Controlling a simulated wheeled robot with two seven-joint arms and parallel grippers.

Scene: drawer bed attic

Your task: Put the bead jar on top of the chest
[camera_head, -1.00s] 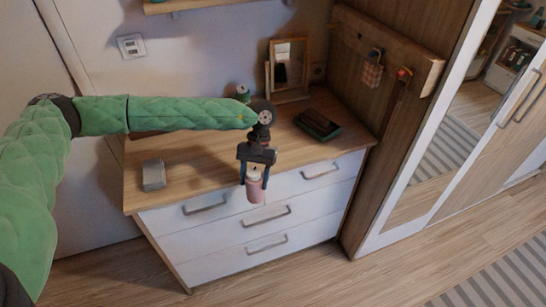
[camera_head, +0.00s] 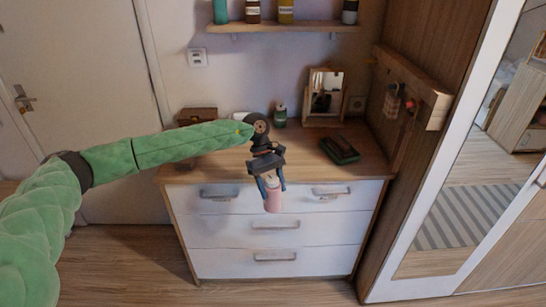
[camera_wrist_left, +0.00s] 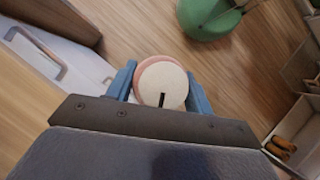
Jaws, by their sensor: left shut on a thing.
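The chest (camera_head: 275,235) is white-fronted with a wooden top (camera_head: 215,170) and metal drawer handles, and stands against the wall. My left gripper (camera_head: 271,192) is shut on a pink jar (camera_head: 273,203), in front of the chest's upper drawers in the head view. The jar looks upright, and the fingers hold it from both sides. In the left wrist view, its round cream top (camera_wrist_left: 162,83) with a dark slot-like mark sits between the blue fingers. No beads can be made out, so I cannot confirm it is the bead jar. My right gripper is not in view.
On the chest top are a dark box (camera_head: 340,149), a framed mirror (camera_head: 324,97), a small green-and-white jar (camera_head: 280,115) and a brown box (camera_head: 197,116). A wall shelf (camera_head: 280,27) hangs above. A wooden side panel (camera_head: 420,95) bounds the right. The front left top is clear.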

